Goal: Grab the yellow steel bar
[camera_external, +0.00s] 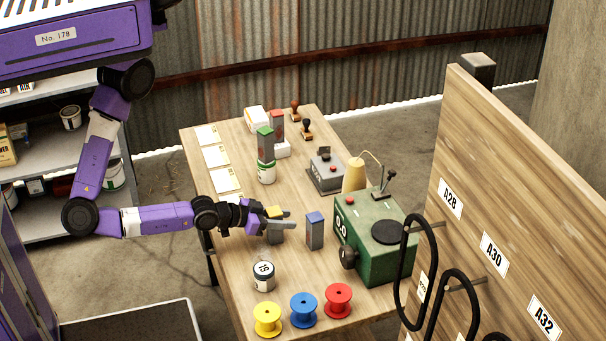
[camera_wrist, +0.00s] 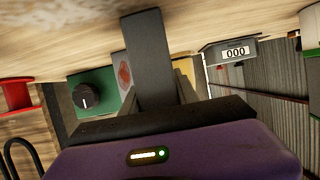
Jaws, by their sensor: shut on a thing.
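The yellow steel bar (camera_external: 274,236) is a grey upright block with a yellow top, near the middle of the table. My gripper (camera_external: 285,220) reaches in from the left and is shut on this bar, with its fingers on either side. The bar's lower part shows below the fingers; I cannot tell whether it touches the table.
A blue-topped bar (camera_external: 315,231) stands close to the right of the fingertips. A green machine (camera_external: 375,250) stands further right. A grey can (camera_external: 263,276) and several spools are toward the front. A green-topped bar (camera_external: 265,145) stands on a can behind.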

